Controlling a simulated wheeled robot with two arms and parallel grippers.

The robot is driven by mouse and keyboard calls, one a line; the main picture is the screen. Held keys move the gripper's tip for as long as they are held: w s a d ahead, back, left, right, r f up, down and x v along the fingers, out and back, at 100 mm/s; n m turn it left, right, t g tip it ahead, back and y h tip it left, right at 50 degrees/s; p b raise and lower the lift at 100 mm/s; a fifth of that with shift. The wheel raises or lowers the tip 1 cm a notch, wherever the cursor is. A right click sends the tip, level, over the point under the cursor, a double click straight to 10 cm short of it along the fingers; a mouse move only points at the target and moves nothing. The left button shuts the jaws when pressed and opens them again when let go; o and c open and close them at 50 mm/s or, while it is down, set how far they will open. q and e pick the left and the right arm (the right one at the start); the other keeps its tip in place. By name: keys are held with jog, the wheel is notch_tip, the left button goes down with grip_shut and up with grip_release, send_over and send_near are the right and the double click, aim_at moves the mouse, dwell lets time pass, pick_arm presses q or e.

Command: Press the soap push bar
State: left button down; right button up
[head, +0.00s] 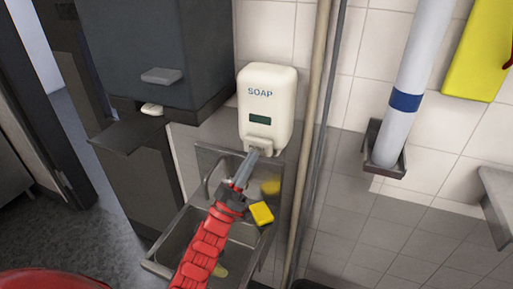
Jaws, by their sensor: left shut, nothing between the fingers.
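The white soap dispenser (265,95) hangs on the tiled wall, marked SOAP, with a dark green window. Its push bar (261,146) is at the lower front and is partly covered by my left gripper. My left gripper (254,153) is shut and empty, at the end of a red arm that comes up from the bottom. Its tips overlap the push bar in the picture and look very close to it or touching; I cannot tell which. My right gripper is not in view.
A steel sink (182,238) lies below the dispenser, with a yellow sponge (261,213) beside my arm. A dark cabinet (150,45) stands at the left. Vertical pipes (316,110) run right of the dispenser, and a white tube (413,75) sits in a holder farther right.

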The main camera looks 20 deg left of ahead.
pick_arm(q)
jog(key=shift+w, duration=0.15)
jog(key=shift+w, duration=0.3)
jog(key=shift+w+b, duration=0.55)
jog(key=shift+w, duration=0.35)
dwell(1.0)
jog(key=shift+s, duration=0.1)
jog(key=shift+s+p, duration=0.4)
jog(key=shift+s, duration=0.8)
jog(key=s+p, duration=0.1)
jog(key=s, duration=0.4)
jog(key=shift+p, duration=0.4)
